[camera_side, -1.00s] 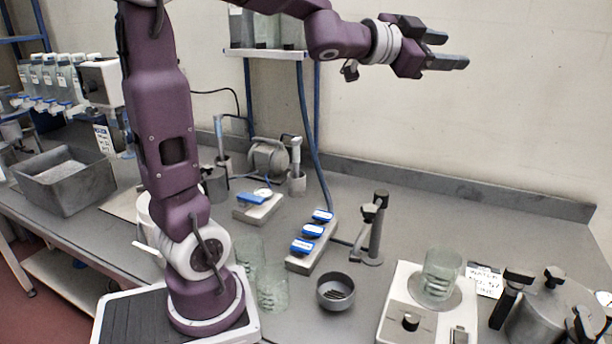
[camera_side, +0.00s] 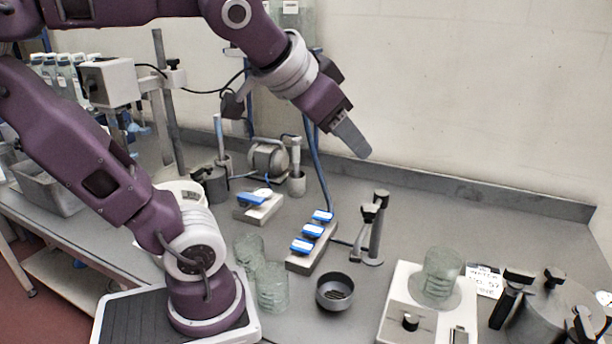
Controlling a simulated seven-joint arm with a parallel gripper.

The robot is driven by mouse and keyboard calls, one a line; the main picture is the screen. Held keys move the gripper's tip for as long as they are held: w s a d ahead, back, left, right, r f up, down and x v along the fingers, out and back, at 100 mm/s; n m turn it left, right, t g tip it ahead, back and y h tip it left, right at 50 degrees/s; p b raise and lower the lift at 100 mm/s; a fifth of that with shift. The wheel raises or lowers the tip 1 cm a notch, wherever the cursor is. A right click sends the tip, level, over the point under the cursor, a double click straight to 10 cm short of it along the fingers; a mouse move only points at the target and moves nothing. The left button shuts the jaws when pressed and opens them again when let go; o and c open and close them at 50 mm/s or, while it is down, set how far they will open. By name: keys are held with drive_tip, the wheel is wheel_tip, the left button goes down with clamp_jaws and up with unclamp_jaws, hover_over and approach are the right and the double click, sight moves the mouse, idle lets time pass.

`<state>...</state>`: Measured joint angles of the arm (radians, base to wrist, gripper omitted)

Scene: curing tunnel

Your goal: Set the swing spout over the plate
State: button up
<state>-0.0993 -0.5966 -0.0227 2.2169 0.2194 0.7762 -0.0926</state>
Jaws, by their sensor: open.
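A dark grey upright post with a short arm and a knob, which looks like the swing spout (camera_side: 378,228), stands on the bench right of the blue-topped block. Which way its outlet points is hard to tell. A round plate (camera_side: 458,300) sits on a white box (camera_side: 398,322) to its right, with a ribbed glass beaker (camera_side: 443,272) on it. The spout is apart from the plate, to its left. My gripper (camera_side: 350,138) is open and empty, high above the bench and up-left of the spout, pointing down-right. One finger shows clearly; the other is mostly hidden.
A dark slotted cup (camera_side: 335,291) stands in front of the spout. The block with several blue handles (camera_side: 312,237) lies to its left. Two glass beakers (camera_side: 271,288) stand near my base. A lidded pot (camera_side: 540,318) is at right. The bench behind the plate is clear.

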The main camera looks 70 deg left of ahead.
sight(372, 218)
drive_tip(key=s+d+f+g+h, duration=0.2)
drive_tip(key=s+d+f, duration=0.1)
drive_tip(key=s, duration=0.5)
drive_tip(key=shift+d+f+m, duration=0.25)
drive_tip(key=shift+d+m, duration=0.05)
drive_tip(key=shift+d, duration=0.55)
drive_tip(key=shift+w, duration=0.1)
